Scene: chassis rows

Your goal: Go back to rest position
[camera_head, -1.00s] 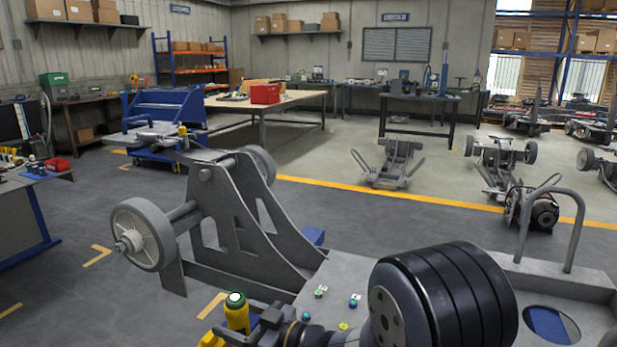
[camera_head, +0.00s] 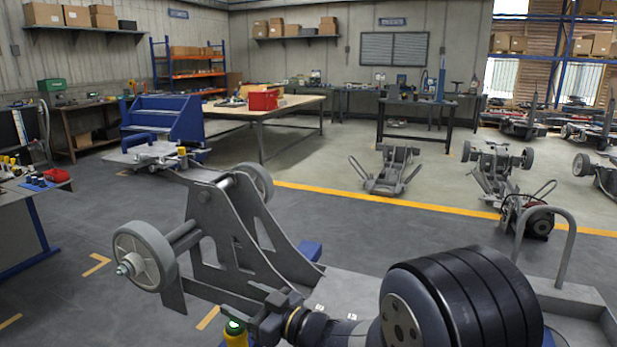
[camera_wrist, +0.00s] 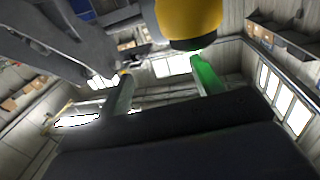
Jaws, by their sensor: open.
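My gripper (camera_head: 262,308) is dark and reaches in from the lower right of the head view, in front of a grey chassis frame. In the wrist view my gripper (camera_wrist: 161,70) shows two separated fingers with nothing visible between their tips. A yellow cylinder with a green top (camera_head: 235,337) stands just below the gripper at the bottom edge of the head view. A yellow rounded body (camera_wrist: 190,20) is close at the top of the wrist view. I cannot tell whether the gripper touches it.
The grey chassis frame (camera_head: 235,240) with two wheels stands close at left. A grey tubular handle (camera_head: 568,245) is at right. A bench (camera_head: 30,215) is at the left edge. Other chassis (camera_head: 388,170) stand farther back. Grey floor is clear between bench and frame.

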